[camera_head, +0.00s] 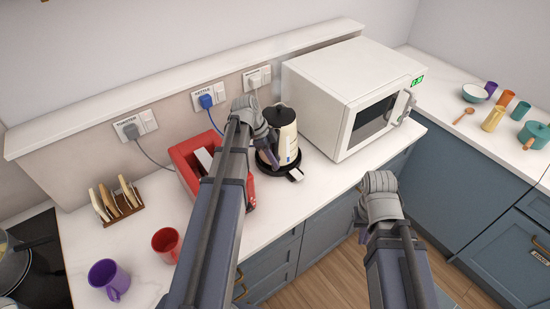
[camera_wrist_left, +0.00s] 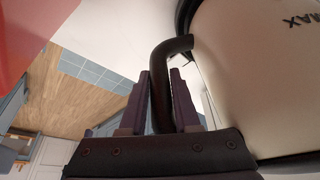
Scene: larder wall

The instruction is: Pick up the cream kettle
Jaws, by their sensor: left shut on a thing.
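The cream kettle (camera_head: 287,138) with a black lid stands upright on its black base (camera_head: 262,166), in front of the wall sockets. My left gripper (camera_head: 268,148) is at the kettle's left side. In the left wrist view the left gripper (camera_wrist_left: 163,100) is shut on the kettle's black handle (camera_wrist_left: 160,75), with a finger on each side. The cream body (camera_wrist_left: 265,80), marked MAX, fills the right of that view. My right gripper (camera_head: 362,232) hangs in front of the counter, away from the kettle; its fingers are mostly hidden by its wrist.
A red toaster (camera_head: 188,160) stands close on the kettle's left, partly behind my left arm. A white microwave (camera_head: 325,75) stands close on its right. A toast rack (camera_head: 117,203), a red mug (camera_head: 166,242) and a purple mug (camera_head: 109,277) are further left.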

